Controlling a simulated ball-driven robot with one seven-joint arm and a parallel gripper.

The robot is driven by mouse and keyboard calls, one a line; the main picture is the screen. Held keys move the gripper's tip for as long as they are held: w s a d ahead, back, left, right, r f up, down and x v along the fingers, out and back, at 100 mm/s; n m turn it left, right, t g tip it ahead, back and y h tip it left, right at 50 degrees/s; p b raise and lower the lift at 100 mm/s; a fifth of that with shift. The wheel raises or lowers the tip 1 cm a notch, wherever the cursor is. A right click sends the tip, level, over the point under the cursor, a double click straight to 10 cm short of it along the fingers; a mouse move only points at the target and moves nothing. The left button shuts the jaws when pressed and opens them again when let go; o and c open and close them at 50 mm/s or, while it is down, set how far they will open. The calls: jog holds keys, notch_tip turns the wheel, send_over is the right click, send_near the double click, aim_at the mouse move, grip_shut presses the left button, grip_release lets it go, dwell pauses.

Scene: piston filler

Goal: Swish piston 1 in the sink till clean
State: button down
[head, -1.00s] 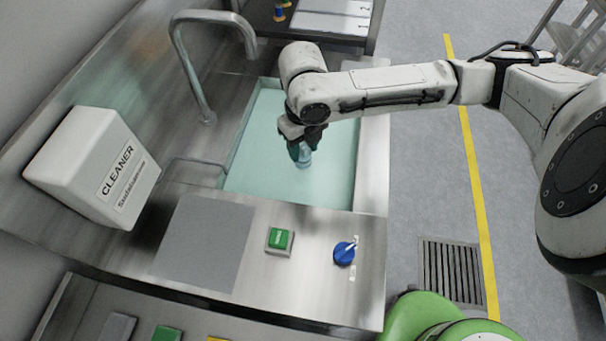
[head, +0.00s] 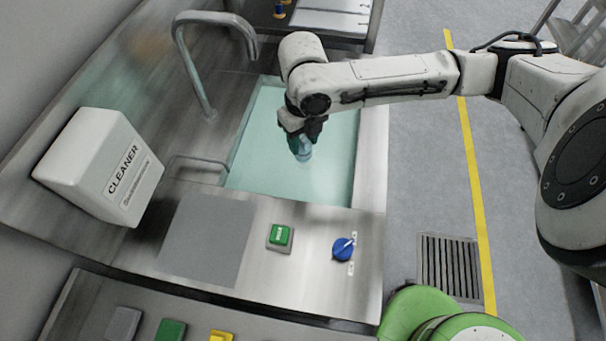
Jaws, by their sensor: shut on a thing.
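The sink (head: 262,178) is a rectangular basin filled with pale teal liquid, left of the middle of the head view. My gripper (head: 303,137) points down over the sink and is shut on a small bluish piece, taken as piston 1 (head: 303,152). The piston's lower part is at or in the liquid. Its upper part is hidden by the dark fingers. I cannot tell how clean it is.
A curved faucet (head: 190,70) stands at the sink's upper left. A white cleaner box (head: 95,165) is at left. A green button (head: 280,236) and a blue knob (head: 343,249) sit on the front counter. A grey mat (head: 208,238) lies beside them.

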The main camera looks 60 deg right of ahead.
jog(key=shift+r, duration=0.1)
dwell(0.4)
jog(key=shift+r+p, duration=1.6)
jog(key=shift+r, duration=0.3)
